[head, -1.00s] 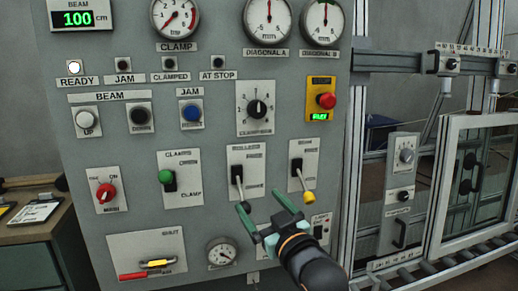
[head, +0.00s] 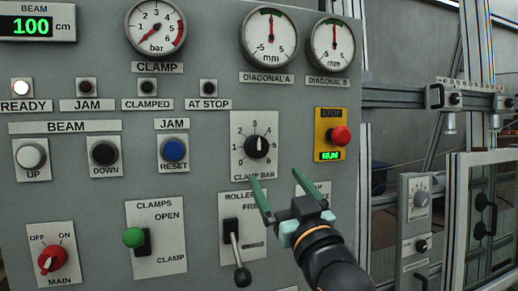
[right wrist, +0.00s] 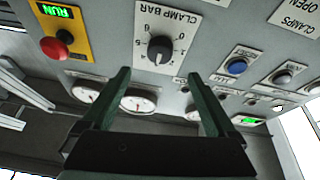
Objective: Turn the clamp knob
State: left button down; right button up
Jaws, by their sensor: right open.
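The clamp knob (head: 257,146) is a black rotary knob on a grey plate numbered 0 to 6 and labelled CLAMP BAR. Its white mark points up, near 3. My right gripper (head: 279,196) is open and empty, just below and slightly right of the knob, apart from it. In the right wrist view the knob (right wrist: 160,50) appears upside down, beyond and between my two green fingers (right wrist: 158,97). My left gripper is not in view.
A red stop button (head: 341,136) on a yellow plate is right of the knob. A roller lever (head: 238,255) sticks out below it, and a green-knobbed clamps lever (head: 134,237) is lower left. The blue reset button (head: 174,149) is left. Gauges line the top.

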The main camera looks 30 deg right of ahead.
aim_at(259, 150)
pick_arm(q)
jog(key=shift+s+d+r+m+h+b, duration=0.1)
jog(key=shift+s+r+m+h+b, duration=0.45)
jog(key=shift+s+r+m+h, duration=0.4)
pick_arm(e)
jog(key=x, duration=1)
jog(key=shift+w, duration=0.2)
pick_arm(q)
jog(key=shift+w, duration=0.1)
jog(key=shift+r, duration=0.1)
pick_arm(e)
jog(key=shift+d, duration=0.1)
jog(key=c, duration=1.4)
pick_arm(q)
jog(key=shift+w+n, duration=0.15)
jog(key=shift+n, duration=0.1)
pick_arm(e)
jog(key=shift+o, duration=0.2)
jog(key=shift+r, duration=0.1)
